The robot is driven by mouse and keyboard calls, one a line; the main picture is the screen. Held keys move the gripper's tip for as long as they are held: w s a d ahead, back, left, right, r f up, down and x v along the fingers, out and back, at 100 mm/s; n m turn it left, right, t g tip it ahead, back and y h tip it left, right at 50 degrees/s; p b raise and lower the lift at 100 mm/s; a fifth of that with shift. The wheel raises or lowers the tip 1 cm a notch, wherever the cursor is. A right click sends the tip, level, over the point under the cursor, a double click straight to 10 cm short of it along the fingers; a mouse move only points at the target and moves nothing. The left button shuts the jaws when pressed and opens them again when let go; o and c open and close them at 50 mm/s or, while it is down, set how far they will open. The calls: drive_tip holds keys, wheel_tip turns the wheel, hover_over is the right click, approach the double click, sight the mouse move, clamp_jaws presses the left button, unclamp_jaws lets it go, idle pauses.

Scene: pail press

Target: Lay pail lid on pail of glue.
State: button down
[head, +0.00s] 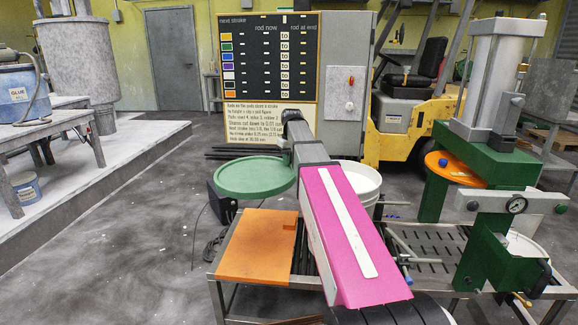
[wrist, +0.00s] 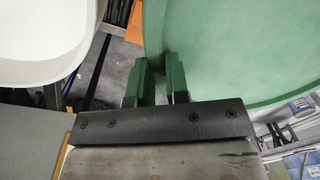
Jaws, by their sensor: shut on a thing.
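The green round pail lid (head: 254,176) is held level, left of my arm and above the low bench. In the wrist view the lid (wrist: 235,50) fills the upper right, at the fingers. My gripper (wrist: 160,78) is shut on the lid near its edge; the exact grip point is hard to see. A white open pail (head: 362,182) stands right of the lid, partly hidden behind my arm. Its pale rim also shows at the upper left in the wrist view (wrist: 45,45), apart from the lid. Its label and contents are not clear.
The bench carries an orange board (head: 250,255). A green press (head: 490,150) with a gauge and an orange disc (head: 450,166) stands right. Blue pails (head: 15,92), one marked GLUE, are at the left. A signboard (head: 268,60) and yellow forklift (head: 405,120) stand behind.

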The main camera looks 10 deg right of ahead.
drive_tip(key=shift+r, duration=1.75)
